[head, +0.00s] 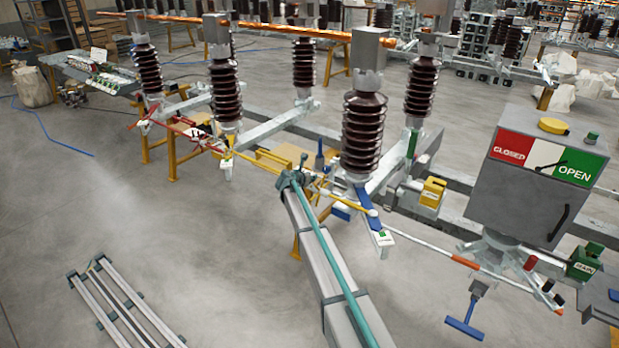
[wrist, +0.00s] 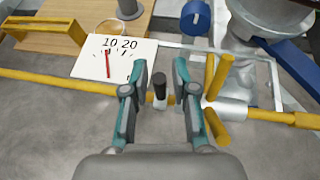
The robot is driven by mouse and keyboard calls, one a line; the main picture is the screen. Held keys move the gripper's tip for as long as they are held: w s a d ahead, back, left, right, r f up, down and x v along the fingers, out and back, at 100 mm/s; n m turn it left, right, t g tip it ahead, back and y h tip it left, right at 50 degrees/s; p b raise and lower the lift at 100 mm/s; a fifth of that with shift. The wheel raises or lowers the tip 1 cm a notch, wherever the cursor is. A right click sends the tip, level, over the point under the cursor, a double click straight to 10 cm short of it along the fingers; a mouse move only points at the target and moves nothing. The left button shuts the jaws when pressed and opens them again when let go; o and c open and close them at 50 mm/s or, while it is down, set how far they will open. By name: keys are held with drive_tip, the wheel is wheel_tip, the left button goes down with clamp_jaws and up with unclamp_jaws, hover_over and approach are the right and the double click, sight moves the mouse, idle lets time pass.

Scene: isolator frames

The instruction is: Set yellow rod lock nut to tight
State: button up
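The yellow rod (wrist: 60,83) crosses the wrist view from left to right, passing beneath my gripper (wrist: 160,72). My gripper's two fingers stand apart, one each side of a short dark upright peg (wrist: 160,90) on the rod line. I cannot tell whether a finger touches the peg. Just right of the fingers is a pale sleeve (wrist: 226,109) with yellow lugs (wrist: 216,78) above and below. Which of these parts is the lock nut is not clear. In the head view, my gripper (head: 292,180) is at the yellow rod (head: 255,163), partly hiding it.
A white dial card (wrist: 112,57) with a red needle, marked 10 and 20, lies behind the rod. A blue knob (wrist: 195,18) is behind the fingers. Brown insulators (head: 362,138) rise behind my gripper. A grey CLOSED/OPEN box (head: 525,185) stands at right.

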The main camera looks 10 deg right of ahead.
drive_tip(key=shift+o, duration=0.2)
drive_tip(key=shift+s+a+r, duration=0.1)
drive_tip(key=v, duration=1.1)
drive_tip(key=shift+s+a+r, duration=0.15)
drive_tip(key=shift+s+a, duration=0.1)
